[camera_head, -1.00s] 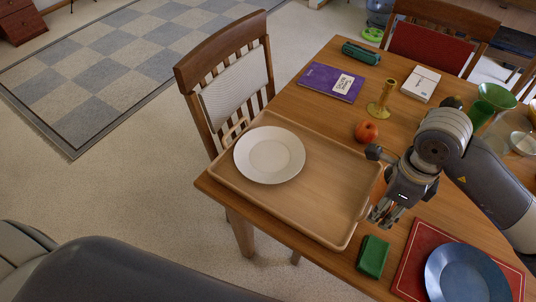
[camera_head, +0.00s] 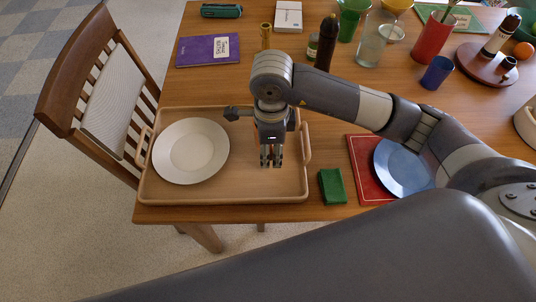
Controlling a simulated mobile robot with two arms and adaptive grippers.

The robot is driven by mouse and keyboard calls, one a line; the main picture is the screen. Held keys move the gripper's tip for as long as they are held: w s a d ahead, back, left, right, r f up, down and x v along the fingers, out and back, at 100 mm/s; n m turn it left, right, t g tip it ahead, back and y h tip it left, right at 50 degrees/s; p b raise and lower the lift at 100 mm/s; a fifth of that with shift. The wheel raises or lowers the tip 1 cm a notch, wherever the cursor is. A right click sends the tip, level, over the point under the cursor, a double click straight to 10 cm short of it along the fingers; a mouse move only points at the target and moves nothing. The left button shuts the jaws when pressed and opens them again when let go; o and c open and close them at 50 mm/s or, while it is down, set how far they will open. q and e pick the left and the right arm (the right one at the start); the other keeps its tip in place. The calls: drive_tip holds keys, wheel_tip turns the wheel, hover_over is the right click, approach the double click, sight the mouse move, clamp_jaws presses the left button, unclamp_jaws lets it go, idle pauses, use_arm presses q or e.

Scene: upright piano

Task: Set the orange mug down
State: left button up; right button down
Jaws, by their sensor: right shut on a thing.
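My right gripper (camera_head: 270,160) points down over the wooden tray (camera_head: 225,199), right of the white plate (camera_head: 190,150). It is shut on the orange mug (camera_head: 257,136), of which only slivers of orange show beside the fingers. The gripper and wrist hide the rest of it. I cannot tell whether the mug touches the tray. My left gripper is not in view.
A green sponge (camera_head: 332,186) and a blue plate (camera_head: 404,165) on a red placemat (camera_head: 366,170) lie right of the tray. A purple book (camera_head: 208,50) lies behind it. A dark bottle (camera_head: 326,45) and several glasses stand farther back. The tray's front right is bare.

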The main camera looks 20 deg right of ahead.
wheel_tip(320, 180, down, 4)
drive_tip(key=shift+r, duration=0.15)
drive_tip(key=shift+f, duration=0.25)
drive_tip(key=c, duration=1)
unclamp_jaws()
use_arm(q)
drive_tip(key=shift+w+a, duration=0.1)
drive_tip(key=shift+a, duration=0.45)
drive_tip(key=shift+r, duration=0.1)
use_arm(e)
drive_tip(key=shift+r, duration=0.1)
drive_tip(key=shift+r, duration=0.25)
wheel_tip(320, 180, up, 12)
drive_tip(key=shift+s+f, duration=0.1)
drive_tip(key=shift+f, duration=0.1)
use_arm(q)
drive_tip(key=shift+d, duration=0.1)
use_arm(e)
drive_tip(key=shift+s+f, duration=0.1)
